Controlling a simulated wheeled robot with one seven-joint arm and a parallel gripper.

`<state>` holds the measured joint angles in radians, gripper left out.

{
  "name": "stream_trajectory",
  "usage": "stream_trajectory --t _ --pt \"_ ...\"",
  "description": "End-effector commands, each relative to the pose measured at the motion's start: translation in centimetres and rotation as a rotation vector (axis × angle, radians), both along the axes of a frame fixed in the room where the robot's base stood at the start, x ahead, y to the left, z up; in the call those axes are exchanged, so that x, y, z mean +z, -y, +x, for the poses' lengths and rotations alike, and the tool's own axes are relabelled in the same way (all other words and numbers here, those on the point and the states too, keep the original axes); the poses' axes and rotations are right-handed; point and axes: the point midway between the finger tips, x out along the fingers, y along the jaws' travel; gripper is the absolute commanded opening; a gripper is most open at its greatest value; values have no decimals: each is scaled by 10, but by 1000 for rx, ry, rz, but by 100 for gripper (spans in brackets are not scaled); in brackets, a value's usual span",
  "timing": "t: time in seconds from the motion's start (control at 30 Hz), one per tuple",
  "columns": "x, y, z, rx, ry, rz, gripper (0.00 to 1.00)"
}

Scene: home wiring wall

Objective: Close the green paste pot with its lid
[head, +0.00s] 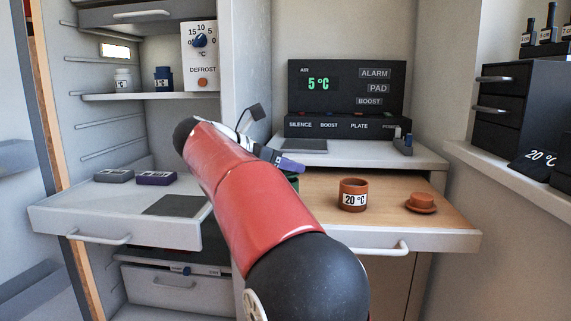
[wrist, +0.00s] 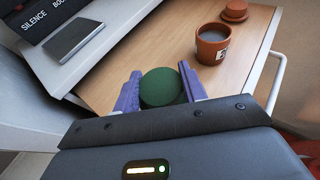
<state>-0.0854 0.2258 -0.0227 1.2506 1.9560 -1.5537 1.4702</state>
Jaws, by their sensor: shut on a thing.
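My gripper (wrist: 160,92) has purple fingers on both sides of a round dark green lid (wrist: 162,87) and is shut on it, above the wooden pull-out board. In the head view the purple fingers (head: 289,166) show just past my red arm. A small bit of the green pot (head: 293,182) shows right below them, mostly hidden by my arm. The wrist view sees the green top from above, so the pot's body is hidden there. I cannot tell whether the lid sits fully on the pot.
A grey pull-out shelf (head: 110,212) at the left holds two small flat boxes. A dark control panel (head: 346,88) stands behind.

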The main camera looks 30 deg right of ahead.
Motion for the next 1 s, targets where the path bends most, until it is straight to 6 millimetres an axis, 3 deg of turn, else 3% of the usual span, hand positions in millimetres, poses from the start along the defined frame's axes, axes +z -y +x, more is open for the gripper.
stream_trajectory --t 0.53,0.57,0.7,1.0 --pt "-15 0 0 0 1 0 20" --pt "-13 0 0 0 1 0 46" --pt "-13 0 0 0 0 0 64" --pt "-13 -1 0 1 0 0 67"
